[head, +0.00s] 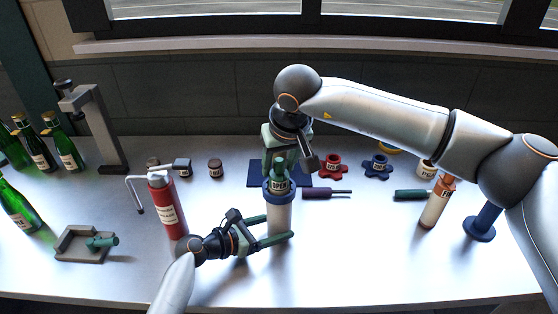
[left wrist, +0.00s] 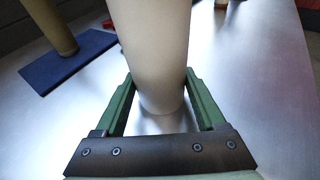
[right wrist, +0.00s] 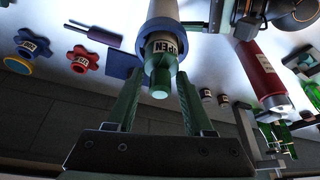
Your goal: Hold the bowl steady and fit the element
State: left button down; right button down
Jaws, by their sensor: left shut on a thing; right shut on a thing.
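The bowl (head: 279,218) is a pale upright cylinder with a blue collar on top, on the grey bench. My left gripper (head: 280,226) is shut around its body from the left; in the left wrist view the pale wall (left wrist: 158,50) fills the space between the green fingers. The element (right wrist: 162,48) has a white label and a green tip. My right gripper (head: 281,170) is shut on its green top from above. In the right wrist view the element is in line with the blue collar (right wrist: 150,32), its other end hidden inside or behind it.
A dark blue mat (head: 258,174) lies behind the bowl. A maroon-handled tool (head: 318,193), red and blue knobs (head: 377,168) and an orange-topped cylinder (head: 434,208) are at right. The front right bench is clear.

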jog(key=shift+f, duration=1.5)
jog(key=c, duration=0.6)
grip_release()
jog(key=o, duration=0.4)
jog(key=shift+f, duration=0.1)
jog(key=shift+d, duration=0.1)
jog(key=v, duration=1.2)
jog(key=shift+r, duration=0.25)
pick_arm(q)
grip_release()
